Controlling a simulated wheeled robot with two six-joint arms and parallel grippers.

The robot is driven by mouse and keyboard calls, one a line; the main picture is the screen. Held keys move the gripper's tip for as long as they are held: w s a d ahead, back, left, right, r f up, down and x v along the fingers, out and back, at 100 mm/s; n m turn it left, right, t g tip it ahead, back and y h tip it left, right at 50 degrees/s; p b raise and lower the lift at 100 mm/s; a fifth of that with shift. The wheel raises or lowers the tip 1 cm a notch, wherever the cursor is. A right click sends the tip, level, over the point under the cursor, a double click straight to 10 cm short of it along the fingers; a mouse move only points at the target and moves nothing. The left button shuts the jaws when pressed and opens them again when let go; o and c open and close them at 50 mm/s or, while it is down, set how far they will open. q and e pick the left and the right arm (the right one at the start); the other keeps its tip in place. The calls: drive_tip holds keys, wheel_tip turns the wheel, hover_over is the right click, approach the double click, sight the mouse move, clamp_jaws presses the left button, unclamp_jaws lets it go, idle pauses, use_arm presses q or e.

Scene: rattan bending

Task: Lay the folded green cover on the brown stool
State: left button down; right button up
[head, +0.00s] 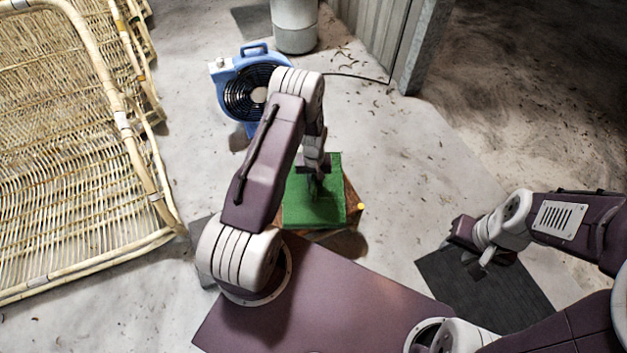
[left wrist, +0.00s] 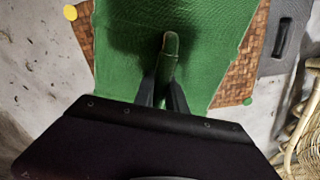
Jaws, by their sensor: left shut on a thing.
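The green cover (head: 325,208) is over the brown stool (head: 352,203), below my left arm. In the left wrist view, the cover (left wrist: 125,50) spans the middle of the stool's woven brown top (left wrist: 240,75), which shows on both sides. My left gripper (head: 316,183) is shut on a raised pinch of the cover; its fingers (left wrist: 164,88) show in the left wrist view. I cannot tell whether the whole cover rests on the stool. My right gripper (head: 470,250) is apart, at the right above a dark mat; its finger gap is unclear.
A blue fan (head: 232,92) stands behind the stool, near a pale cylinder (head: 295,25). A large rattan frame (head: 75,150) fills the left side. A dark mat (head: 490,290) lies at the right. Bare floor lies between the stool and the wall (head: 390,40).

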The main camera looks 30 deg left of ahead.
use_arm(q)
drive_tip(key=c, duration=1.4)
unclamp_jaws()
drive_tip(key=shift+o, duration=0.2)
drive_tip(key=shift+r, duration=0.1)
drive_tip(key=s+d+r+m+p, duration=0.1)
drive_tip(key=s+d+r+p, duration=0.15)
drive_tip(key=r, duration=0.95)
drive_tip(key=s+d+r+m+p, duration=0.2)
drive_tip(key=s+r+p, duration=0.1)
drive_tip(key=r, duration=1)
drive_tip(key=s+d+r+m+t, duration=0.1)
drive_tip(key=s+d+r+m, duration=0.1)
drive_tip(key=s+r, duration=0.5)
wheel_tip(320, 180, up, 27)
drive_tip(key=s+p, duration=0.2)
drive_tip(key=p, duration=2.7)
drive_tip(key=shift+d, duration=0.2)
